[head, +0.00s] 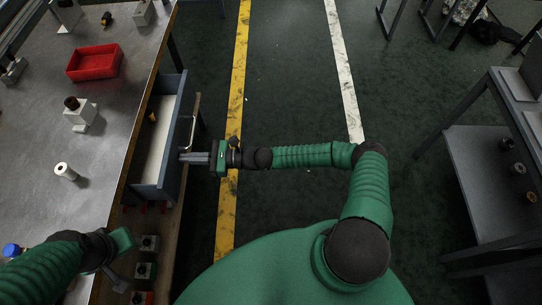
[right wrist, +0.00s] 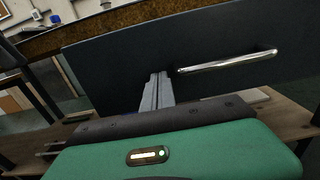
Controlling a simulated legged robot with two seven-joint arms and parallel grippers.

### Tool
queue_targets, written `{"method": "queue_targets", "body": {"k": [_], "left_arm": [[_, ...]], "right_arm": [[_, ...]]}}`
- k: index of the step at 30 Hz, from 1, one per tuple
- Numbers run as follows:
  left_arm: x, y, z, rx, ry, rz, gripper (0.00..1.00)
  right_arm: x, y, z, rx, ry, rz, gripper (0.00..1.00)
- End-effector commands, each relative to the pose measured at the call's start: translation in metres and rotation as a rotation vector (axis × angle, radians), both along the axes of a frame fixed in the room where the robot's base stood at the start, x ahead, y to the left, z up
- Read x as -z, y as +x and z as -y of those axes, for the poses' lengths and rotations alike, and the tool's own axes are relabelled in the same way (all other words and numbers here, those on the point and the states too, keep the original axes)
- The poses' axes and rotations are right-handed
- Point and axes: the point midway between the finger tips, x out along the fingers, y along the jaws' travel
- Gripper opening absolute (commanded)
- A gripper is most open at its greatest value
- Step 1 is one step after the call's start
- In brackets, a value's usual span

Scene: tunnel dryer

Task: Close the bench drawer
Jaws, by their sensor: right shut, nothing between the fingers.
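The bench drawer (head: 157,140) is pulled out from the right side of the workbench, its pale inside showing. Its dark front panel (right wrist: 115,62) faces my right gripper in the right wrist view. The metal bar handle (head: 191,132) is on that panel and also shows in the right wrist view (right wrist: 228,61). My right gripper (head: 183,157) is shut and empty, its fingertips at the drawer front, beside the handle's near end. I cannot tell whether they touch the panel. My left gripper (head: 118,284) is low over the bench's near edge, away from the drawer; its jaw opening is unclear.
The metal bench top (head: 105,135) carries a red tray (head: 94,62), a white block with a dark knob (head: 80,113) and a white roll (head: 65,171). Several items sit on the shelf below. A grey table (head: 480,190) stands at right. The floor between is clear.

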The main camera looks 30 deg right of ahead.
Motion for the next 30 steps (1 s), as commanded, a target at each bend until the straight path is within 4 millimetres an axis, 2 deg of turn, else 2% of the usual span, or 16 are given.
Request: {"method": "queue_targets", "body": {"k": [1, 6, 12, 19, 30], "left_arm": [[0.000, 0.000, 0.000, 0.000, 0.000, 0.000, 0.36], [0.003, 0.000, 0.000, -0.001, 0.000, 0.000, 0.36], [0.006, 0.000, 0.000, -0.001, 0.000, 0.000, 0.36], [0.008, 0.000, 0.000, -0.001, 0.000, 0.000, 0.36], [0.008, 0.000, 0.000, -0.001, 0.000, 0.000, 0.36]], "right_arm": [[0.000, 0.006, -0.013, -0.004, 0.004, -0.001, 0.00], [0.001, 0.028, -0.046, -0.004, 0.001, -0.001, 0.00], [0.001, 0.048, -0.072, -0.002, 0.000, 0.000, 0.00], [0.000, 0.058, -0.087, -0.001, 0.001, 0.001, 0.00], [-0.003, 0.062, -0.091, 0.002, 0.001, 0.003, 0.00]]}}
